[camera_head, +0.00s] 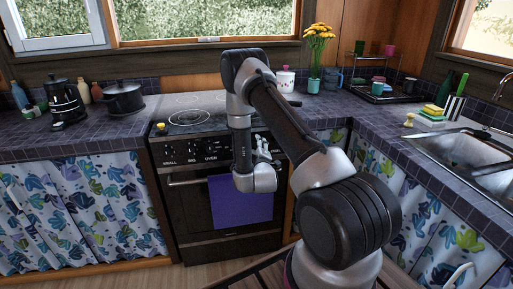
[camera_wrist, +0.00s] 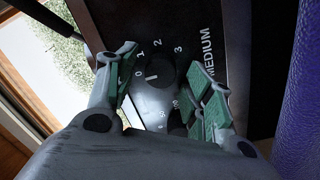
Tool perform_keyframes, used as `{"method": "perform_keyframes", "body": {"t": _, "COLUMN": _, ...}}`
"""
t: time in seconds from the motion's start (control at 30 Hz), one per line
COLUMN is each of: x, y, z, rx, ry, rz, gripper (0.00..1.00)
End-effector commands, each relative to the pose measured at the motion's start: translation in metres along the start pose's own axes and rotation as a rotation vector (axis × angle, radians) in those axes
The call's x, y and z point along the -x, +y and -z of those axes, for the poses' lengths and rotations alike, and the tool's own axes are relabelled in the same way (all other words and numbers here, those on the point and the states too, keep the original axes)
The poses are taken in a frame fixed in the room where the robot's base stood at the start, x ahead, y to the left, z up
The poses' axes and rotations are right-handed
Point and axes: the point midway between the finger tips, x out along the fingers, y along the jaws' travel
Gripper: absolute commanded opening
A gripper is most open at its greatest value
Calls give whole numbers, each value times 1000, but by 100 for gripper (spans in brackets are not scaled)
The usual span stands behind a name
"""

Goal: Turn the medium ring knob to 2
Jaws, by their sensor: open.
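The medium ring knob (camera_wrist: 166,72) is a dark round knob on the black stove panel, beside the word MEDIUM and the numbers 0 to 3. Its white mark appears to point toward 0. My gripper (camera_wrist: 160,82) is open, with one green-padded finger on each side of the knob in the wrist view. I cannot tell whether either finger touches it. In the head view my gripper (camera_head: 262,150) is in front of the right part of the stove panel. The medium knob cannot be made out there.
The stove (camera_head: 222,233) has other knobs for SMALL, BIG (camera_head: 191,150) and OVEN (camera_head: 210,147). Another knob (camera_wrist: 178,119) is partly hidden beside my gripper. A purple towel (camera_head: 240,203) hangs on the oven door below. A black pot (camera_head: 124,97) stands on the left counter.

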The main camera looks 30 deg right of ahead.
Motion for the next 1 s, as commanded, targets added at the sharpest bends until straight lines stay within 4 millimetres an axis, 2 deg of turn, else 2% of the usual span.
{"method": "perform_keyframes", "body": {"t": 0.2, "x": 0, "y": 0, "z": 0, "rx": 0, "ry": 0, "rz": 1, "gripper": 52}}
{"method": "perform_keyframes", "body": {"t": 0.4, "x": 0, "y": 0, "z": 0, "rx": 0, "ry": 0, "rz": 1, "gripper": 16}}
{"method": "perform_keyframes", "body": {"t": 0.47, "x": 0, "y": 0, "z": 0, "rx": -1, "ry": 0, "rz": 1, "gripper": 6}}
{"method": "perform_keyframes", "body": {"t": 0.77, "x": 0, "y": 0, "z": 0, "rx": -27, "ry": -1, "rz": 4, "gripper": 6}}
{"method": "perform_keyframes", "body": {"t": 1.0, "x": 0, "y": 0, "z": 0, "rx": -145, "ry": -8, "rz": 13, "gripper": 6}}
